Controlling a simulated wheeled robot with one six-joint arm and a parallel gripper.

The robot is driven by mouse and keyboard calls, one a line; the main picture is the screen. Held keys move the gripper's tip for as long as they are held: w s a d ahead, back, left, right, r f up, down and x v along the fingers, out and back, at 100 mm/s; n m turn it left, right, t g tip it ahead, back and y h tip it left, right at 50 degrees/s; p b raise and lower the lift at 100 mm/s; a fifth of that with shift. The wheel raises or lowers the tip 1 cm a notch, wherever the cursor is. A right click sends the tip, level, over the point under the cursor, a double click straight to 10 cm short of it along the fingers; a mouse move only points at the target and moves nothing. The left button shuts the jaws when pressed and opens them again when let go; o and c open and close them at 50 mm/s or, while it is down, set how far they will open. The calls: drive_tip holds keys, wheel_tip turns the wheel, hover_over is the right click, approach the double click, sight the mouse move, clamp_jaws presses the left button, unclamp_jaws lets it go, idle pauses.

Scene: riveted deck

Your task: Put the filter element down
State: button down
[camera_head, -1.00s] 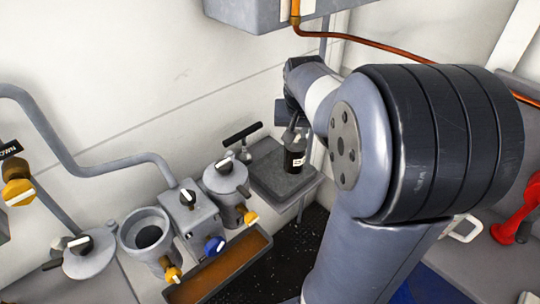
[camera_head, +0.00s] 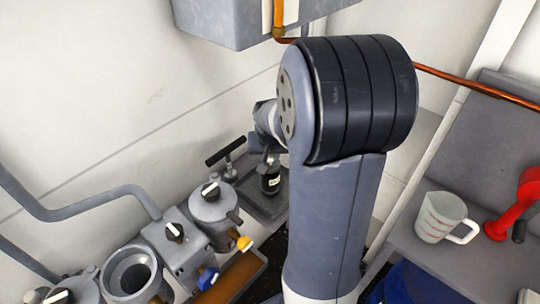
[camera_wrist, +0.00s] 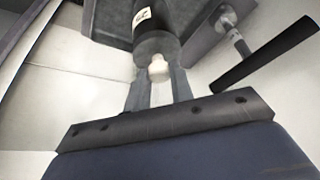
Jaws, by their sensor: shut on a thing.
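The filter element (camera_head: 270,180) is a dark cylinder with a small white label, upright at the grey tray (camera_head: 252,204) beside the wall. In the wrist view the filter element (camera_wrist: 160,38) shows its dark body and a pale knob on its end. My gripper (camera_wrist: 158,76) has its two grey fingers on either side of that knob, shut on it. In the head view my gripper (camera_head: 268,158) is small and partly hidden by my arm. I cannot tell whether the element's base touches the tray.
A black T-handle (camera_head: 225,151) stands close to the element; it also shows in the wrist view (camera_wrist: 268,56). Grey filter housings (camera_head: 211,207) with valves and an open round housing (camera_head: 130,272) are at left. A measuring jug (camera_head: 441,218) stands on the right bench.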

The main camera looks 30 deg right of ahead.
drive_tip(key=shift+f, duration=0.3)
drive_tip(key=shift+f, duration=0.2)
drive_tip(key=c, duration=1.2)
unclamp_jaws()
drive_tip(key=shift+c, duration=0.2)
drive_tip(key=shift+r, duration=0.1)
drive_tip(key=shift+r, duration=0.3)
drive_tip(key=v, duration=1.1)
drive_tip(key=shift+s+a+r, duration=0.15)
drive_tip(key=shift+s+r, duration=0.1)
